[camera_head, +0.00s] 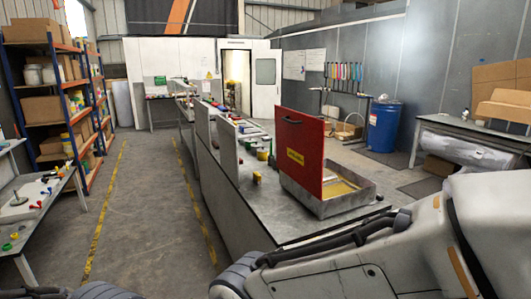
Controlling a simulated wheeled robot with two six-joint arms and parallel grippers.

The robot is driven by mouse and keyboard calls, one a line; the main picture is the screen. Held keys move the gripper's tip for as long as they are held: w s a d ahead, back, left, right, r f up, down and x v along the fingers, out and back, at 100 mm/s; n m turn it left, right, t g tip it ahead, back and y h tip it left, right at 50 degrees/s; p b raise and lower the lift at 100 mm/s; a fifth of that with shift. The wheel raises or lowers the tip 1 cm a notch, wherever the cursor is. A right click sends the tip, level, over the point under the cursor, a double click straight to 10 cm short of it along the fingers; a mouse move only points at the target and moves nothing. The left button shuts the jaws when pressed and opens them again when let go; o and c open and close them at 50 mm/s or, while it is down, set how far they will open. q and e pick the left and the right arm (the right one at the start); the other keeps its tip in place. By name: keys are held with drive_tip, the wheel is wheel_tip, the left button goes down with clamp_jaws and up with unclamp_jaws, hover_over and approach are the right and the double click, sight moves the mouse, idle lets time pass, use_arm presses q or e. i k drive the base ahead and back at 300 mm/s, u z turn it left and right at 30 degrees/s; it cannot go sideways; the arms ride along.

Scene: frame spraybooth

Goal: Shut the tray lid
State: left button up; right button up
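A shallow grey metal tray (350,203) stands on the near end of the long grey workbench. Its inside shows yellow. Its red lid (303,135) stands open, about upright, at the tray's left side, with a dark handle near the top edge and a yellow label lower down. My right arm crosses the bottom right of the head view, in front of the bench and apart from the lid. Only a small dark part of my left arm shows at the bottom left corner. Neither gripper's fingers are in view.
Pale upright panels (227,150) and small coloured pots (257,177) stand on the workbench (232,192) beside and behind the tray. A blue drum (384,126) and a side table (470,128) are at the right. Shelves (55,100) line the left, with open floor between.

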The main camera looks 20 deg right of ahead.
sight(300, 137)
drive_tip(key=i, duration=0.3)
drive_tip(key=z, duration=0.75)
drive_tip(key=k, duration=0.6)
drive_tip(key=u, duration=0.6)
drive_tip(key=i, duration=0.75)
drive_tip(key=u, duration=0.55)
drive_tip(key=i, duration=0.65)
drive_tip(key=z, duration=0.75)
drive_tip(key=i, duration=0.85)
drive_tip(key=z, duration=0.7)
